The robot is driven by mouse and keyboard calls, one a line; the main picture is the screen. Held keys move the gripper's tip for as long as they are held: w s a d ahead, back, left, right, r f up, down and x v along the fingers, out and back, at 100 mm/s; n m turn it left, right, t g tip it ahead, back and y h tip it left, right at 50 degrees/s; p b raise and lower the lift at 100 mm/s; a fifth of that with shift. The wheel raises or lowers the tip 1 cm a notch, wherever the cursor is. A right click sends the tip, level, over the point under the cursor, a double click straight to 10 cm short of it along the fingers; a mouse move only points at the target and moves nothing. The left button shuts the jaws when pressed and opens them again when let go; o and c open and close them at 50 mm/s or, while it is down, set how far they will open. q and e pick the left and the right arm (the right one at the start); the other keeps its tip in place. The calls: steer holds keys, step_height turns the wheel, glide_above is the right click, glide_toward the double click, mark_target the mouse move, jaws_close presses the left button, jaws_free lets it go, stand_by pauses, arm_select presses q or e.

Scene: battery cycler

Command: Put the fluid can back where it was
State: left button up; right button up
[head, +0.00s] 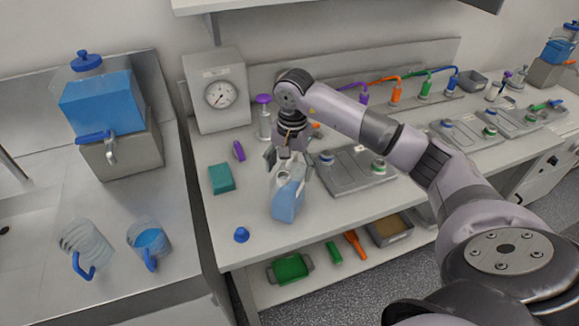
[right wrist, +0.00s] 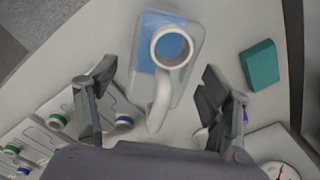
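The fluid can (head: 287,197) is a translucent jug with blue fluid, standing upright on the workbench near its front edge. In the right wrist view the can (right wrist: 182,85) shows from above, with its round open mouth and pale handle. My right gripper (head: 288,162) is above and behind the can, fingers pointing down. In the right wrist view my right gripper (right wrist: 160,88) is open, with one finger on each side of the can's handle and gaps on both sides. A blue cap (head: 241,234) lies on the bench left of the can. My left gripper is not in view.
A teal block (head: 222,179) and a purple item (head: 238,151) lie left of the can. A gauge box (head: 218,92) stands behind. A grey plate with fittings (head: 350,172) is close on the right. A blue dispenser (head: 105,108) and two pitchers stand on the left counter.

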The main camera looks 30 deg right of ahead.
steer(key=shift+r, duration=0.1)
steer(key=shift+r, duration=0.15)
step_height(320, 180, up, 11)
steer(key=b, duration=0.3)
steer(key=shift+s+d, duration=0.1)
steer(key=shift+s, duration=0.05)
steer(key=shift+r, duration=0.4)
